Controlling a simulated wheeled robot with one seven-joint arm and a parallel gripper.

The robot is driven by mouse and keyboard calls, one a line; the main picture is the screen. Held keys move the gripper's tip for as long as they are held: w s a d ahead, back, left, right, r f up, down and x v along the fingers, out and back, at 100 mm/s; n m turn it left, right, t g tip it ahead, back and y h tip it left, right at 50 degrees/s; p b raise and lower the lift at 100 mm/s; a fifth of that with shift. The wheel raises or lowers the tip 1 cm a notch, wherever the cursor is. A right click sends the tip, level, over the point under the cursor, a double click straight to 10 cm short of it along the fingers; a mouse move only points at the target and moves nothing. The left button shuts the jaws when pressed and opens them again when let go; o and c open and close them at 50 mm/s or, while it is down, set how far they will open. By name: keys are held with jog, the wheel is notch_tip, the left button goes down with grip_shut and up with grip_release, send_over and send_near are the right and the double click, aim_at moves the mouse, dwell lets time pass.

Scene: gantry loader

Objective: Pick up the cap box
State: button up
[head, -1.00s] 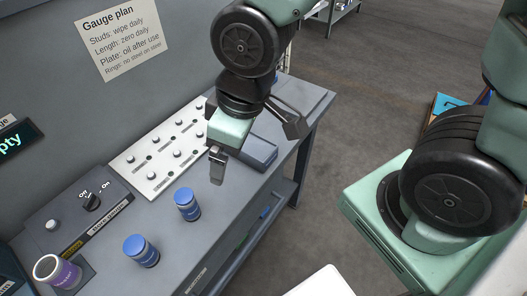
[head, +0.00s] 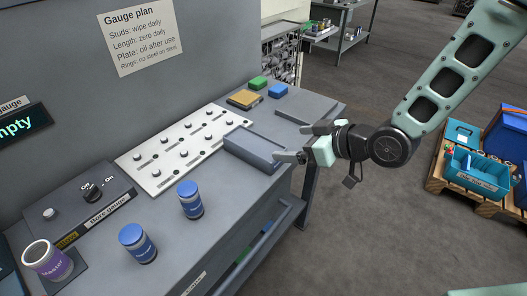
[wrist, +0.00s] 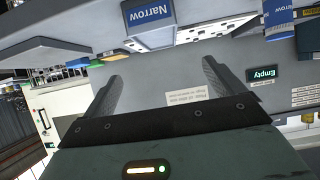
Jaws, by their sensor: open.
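The grey box (head: 252,150), which I take for the cap box, rests on the bench right of the white pin plate. In the wrist view, a grey box end with a blue "Narrow" label (wrist: 151,13) shows at the top, above the fingers; it seems to be the same box. My gripper (head: 297,143) is open, just off the box's right end, its fingers pointing left. One fingertip overlaps the box's near corner in the head view; I cannot tell whether it touches. In the wrist view, nothing lies between the open fingers (wrist: 162,80).
The white pin plate (head: 165,167) lies behind the box. Two blue jars (head: 190,200) (head: 137,243) stand at the front. A flat grey plate (head: 305,116) lies near my gripper.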

jog(key=p, duration=0.2)
send_near(252, 143)
jog(key=x, duration=0.4)
jog(key=shift+a+r, duration=0.1)
jog(key=shift+a, duration=0.1)
jog(key=p+x, duration=0.1)
jog(key=x, duration=0.4)
jog(key=shift+d, duration=0.15)
jog(key=shift+c, duration=0.3)
jog(key=c, duration=1)
jog(key=shift+c, duration=0.8)
